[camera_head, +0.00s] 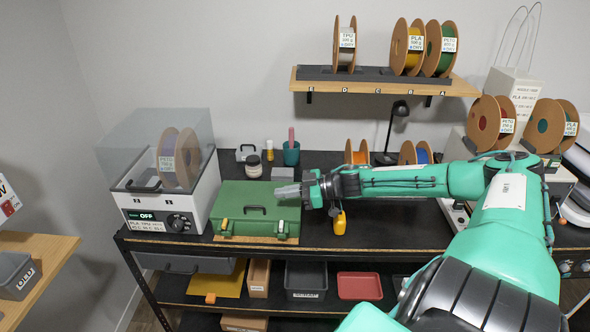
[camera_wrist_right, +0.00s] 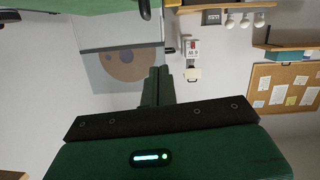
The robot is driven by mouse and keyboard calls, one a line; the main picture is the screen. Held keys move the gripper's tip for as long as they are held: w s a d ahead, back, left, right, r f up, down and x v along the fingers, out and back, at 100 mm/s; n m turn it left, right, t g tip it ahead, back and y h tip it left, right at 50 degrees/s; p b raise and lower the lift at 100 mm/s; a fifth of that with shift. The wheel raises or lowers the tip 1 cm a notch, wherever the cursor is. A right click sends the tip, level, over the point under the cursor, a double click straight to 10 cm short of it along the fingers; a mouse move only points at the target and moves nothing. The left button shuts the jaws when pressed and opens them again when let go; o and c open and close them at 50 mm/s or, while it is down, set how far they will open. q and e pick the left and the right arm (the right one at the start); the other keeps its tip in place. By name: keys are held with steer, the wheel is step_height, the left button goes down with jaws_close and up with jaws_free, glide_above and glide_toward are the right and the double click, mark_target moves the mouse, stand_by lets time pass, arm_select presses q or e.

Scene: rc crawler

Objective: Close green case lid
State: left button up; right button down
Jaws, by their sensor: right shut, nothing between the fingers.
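The green case (camera_head: 239,195) stands on the black bench, left of centre. Its lid appears to lie down flat over the body; whether it is fully seated I cannot tell. In the right wrist view the shut fingers (camera_wrist_right: 158,85) point away, and a green surface, probably the case (camera_wrist_right: 80,5), fills the top left edge. My left gripper is out of view.
A dryer box (camera_head: 170,200) with a clear cover and a spool stands close left of the case. A jar (camera_head: 253,167), a teal cup (camera_head: 291,153) and a grey block are behind it. A yellow bottle (camera_head: 340,223) stands right, beneath my forearm. A spool shelf (camera_head: 385,84) hangs above.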

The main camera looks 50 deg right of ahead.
steer(key=shift+p+v, duration=0.6)
steer(key=shift+v, duration=0.9)
